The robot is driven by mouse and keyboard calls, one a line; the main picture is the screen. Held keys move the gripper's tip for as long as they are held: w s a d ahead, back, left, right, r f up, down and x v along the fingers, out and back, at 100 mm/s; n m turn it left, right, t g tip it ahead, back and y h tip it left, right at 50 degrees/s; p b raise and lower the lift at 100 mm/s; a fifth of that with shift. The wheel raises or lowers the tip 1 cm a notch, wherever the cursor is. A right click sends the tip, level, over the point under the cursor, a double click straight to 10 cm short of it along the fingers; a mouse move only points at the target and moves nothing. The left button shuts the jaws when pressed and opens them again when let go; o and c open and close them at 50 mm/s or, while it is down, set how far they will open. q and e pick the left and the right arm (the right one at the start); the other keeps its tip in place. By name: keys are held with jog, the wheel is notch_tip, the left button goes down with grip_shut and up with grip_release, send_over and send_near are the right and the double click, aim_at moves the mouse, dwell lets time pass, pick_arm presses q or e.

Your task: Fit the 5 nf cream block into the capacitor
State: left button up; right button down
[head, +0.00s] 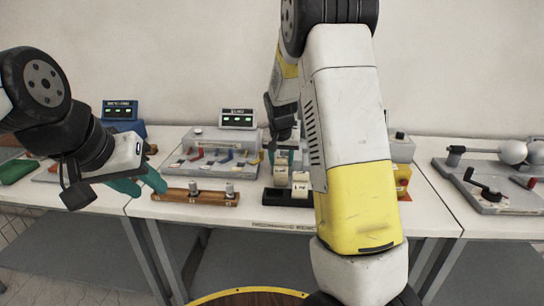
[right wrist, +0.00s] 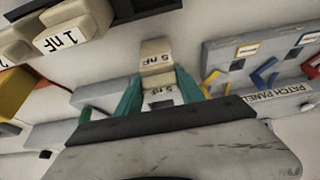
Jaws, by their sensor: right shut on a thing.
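My right gripper (right wrist: 160,100) is shut on the cream block marked 5 nF (right wrist: 156,52), which sits between its teal fingers in the right wrist view. In the head view my right arm comes down in the middle and hides part of the bench; its gripper is above a black holder (head: 270,198). Cream blocks stand at this holder, one of them (head: 300,186) with a label too small to read. I cannot tell which part is the capacitor by any readable label. My left gripper (head: 142,183), with teal fingers apart, appears empty above the bench at the left.
A wooden strip with metal posts (head: 196,196) lies left of the black holder. Behind it stands a grey patch panel (head: 210,160), also in the right wrist view (right wrist: 268,92). A 1 nF block (right wrist: 62,38) shows there too. A grey device with metal spheres (head: 495,190) stands right.

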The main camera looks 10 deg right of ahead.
jog(key=shift+f, duration=0.15)
jog(key=c, duration=0.7)
grip_release()
